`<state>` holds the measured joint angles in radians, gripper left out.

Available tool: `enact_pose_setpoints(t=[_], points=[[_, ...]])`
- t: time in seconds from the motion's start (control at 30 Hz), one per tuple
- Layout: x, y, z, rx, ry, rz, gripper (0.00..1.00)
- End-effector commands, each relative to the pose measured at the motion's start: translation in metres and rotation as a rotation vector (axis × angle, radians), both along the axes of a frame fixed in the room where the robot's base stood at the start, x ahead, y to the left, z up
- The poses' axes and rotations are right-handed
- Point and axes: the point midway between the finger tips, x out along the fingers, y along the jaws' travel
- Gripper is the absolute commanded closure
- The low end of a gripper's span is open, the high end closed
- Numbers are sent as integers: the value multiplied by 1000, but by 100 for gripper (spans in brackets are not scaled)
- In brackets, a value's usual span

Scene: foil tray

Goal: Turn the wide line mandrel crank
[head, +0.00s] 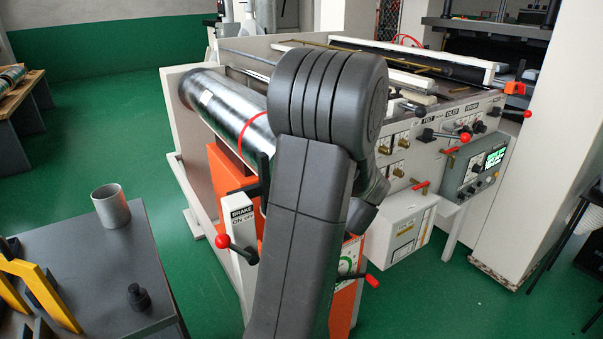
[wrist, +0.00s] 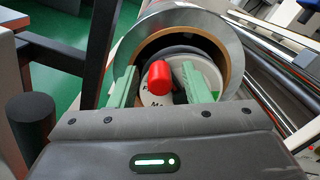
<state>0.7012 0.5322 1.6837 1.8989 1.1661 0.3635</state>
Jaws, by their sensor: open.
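In the wrist view, a red crank knob (wrist: 159,77) stands in front of the round grey mandrel end (wrist: 205,78), which sits inside the brown core of a foil roll (wrist: 222,35). Part of a label shows beside the knob. My gripper (wrist: 159,70) is open, with one green finger on each side of the knob. A gap shows on both sides, so I see no grip. The crank arm is mostly hidden behind the knob and my gripper. In the head view, the foil roll (head: 222,105) shows at the left of the machine; my arm hides the gripper and crank.
In the head view, a brake lever (head: 222,240) with a red knob and a red-handled lever (head: 371,281) stick out near my arm. A dark table (head: 95,255) holds a grey cup (head: 111,206). A control panel (head: 478,170) is on the right.

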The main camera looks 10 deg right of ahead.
Motion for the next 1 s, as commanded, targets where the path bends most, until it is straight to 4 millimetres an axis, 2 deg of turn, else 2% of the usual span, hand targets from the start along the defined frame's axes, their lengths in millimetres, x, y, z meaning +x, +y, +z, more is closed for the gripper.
enact_pose_setpoints(t=[0.07,0.1,0.3,0.57,1.0], points=[[0,0,0,0,0,0,57],[0,0,0,0,0,0,61],[0,0,0,0,0,0,100],[-1,1,-6,-35,-14,1,100],[-3,7,-21,-255,-92,4,100]])
